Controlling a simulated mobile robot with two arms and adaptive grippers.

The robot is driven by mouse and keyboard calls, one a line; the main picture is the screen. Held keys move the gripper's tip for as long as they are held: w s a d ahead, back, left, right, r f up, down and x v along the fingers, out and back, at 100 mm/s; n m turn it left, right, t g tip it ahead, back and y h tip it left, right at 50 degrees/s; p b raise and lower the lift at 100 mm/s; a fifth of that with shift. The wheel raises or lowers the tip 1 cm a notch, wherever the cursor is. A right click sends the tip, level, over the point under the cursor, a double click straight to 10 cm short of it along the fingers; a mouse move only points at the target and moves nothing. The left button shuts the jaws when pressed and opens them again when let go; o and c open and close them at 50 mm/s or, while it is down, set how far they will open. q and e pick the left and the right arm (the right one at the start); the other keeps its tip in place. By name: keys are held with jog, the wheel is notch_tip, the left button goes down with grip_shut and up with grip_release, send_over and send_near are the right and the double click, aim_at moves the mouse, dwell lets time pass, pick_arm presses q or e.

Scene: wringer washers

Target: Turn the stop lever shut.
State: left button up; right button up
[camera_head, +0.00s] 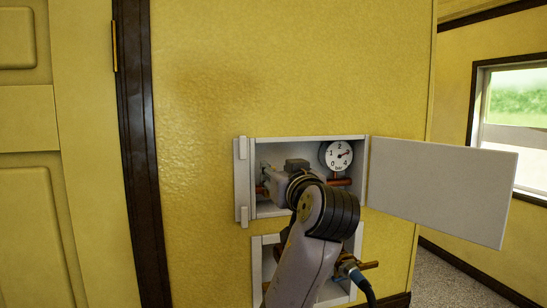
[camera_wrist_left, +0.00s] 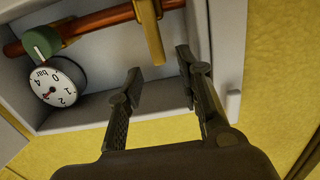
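The white wall cabinet (camera_head: 310,138) stands open in the head view. A round white gauge (camera_head: 339,155) sits in its right part; in the left wrist view the gauge (camera_wrist_left: 55,82) appears upside down at the left. A copper pipe (camera_wrist_left: 100,22) crosses the cabinet, with a green part (camera_wrist_left: 42,42) near the gauge. A flat brass-coloured bar (camera_wrist_left: 150,32), seemingly the stop lever, crosses the pipe. My left gripper (camera_wrist_left: 157,68) is open, its fingertips either side of the bar's near end; contact cannot be told. My left arm hides the lever in the head view. My right gripper is out of view.
The cabinet door (camera_head: 440,190) is swung open to the right. A second open white compartment (camera_head: 256,270) lies below, partly behind my arm. A yellow door (camera_head: 28,200) with dark trim is at the left, and a window (camera_head: 515,110) at the right.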

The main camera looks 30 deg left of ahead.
pick_arm(q)
jog(key=shift+p+x, duration=0.55)
jog(key=shift+x, duration=1.2)
jog(key=shift+d, duration=0.1)
jog(key=shift+c, duration=1.2)
grip_shut()
